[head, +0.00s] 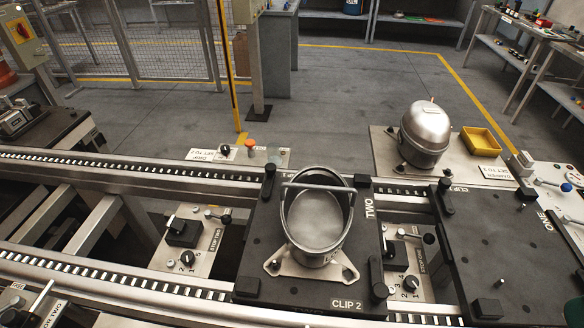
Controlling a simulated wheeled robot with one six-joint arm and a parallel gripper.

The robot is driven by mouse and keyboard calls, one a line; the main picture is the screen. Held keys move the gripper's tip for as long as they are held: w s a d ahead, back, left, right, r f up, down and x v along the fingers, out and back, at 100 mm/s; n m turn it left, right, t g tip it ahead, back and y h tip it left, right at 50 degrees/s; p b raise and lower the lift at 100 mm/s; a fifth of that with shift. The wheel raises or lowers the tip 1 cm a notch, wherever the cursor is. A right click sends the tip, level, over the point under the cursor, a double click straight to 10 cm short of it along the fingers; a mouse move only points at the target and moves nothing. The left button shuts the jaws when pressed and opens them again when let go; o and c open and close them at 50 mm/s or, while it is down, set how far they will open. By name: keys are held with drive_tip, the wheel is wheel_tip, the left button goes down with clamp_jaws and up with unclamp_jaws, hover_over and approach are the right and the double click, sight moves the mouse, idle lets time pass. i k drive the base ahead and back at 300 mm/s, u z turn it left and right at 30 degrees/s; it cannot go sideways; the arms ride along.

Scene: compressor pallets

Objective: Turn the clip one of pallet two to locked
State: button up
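Pallet two (262,240) is a black plate marked TWO on the conveyor in the middle of the head view. A grey open metal shell (318,222) with a handle across its top stands on it, on a light footed base. A black clip (268,180) sits at the far left corner, apparently clip one; its own label is not visible. It lies along the pallet's left edge, seemingly clear of the base, but its exact setting is hard to tell. Another black clip (377,280) sits at the near right corner beside the CLIP 2 label. My gripper is not in view.
Pallet one (495,245) stands empty to the right. Behind it are a closed metal shell (425,135) and a yellow tray (480,141). Stop panels with knobs and levers (190,240) flank pallet two. A fence with a yellow post (228,70) stands behind at left.

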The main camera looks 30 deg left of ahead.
sight(270, 169)
drive_tip(key=k, duration=0.45)
drive_tip(key=u, duration=1.2)
drive_tip(key=i, duration=0.5)
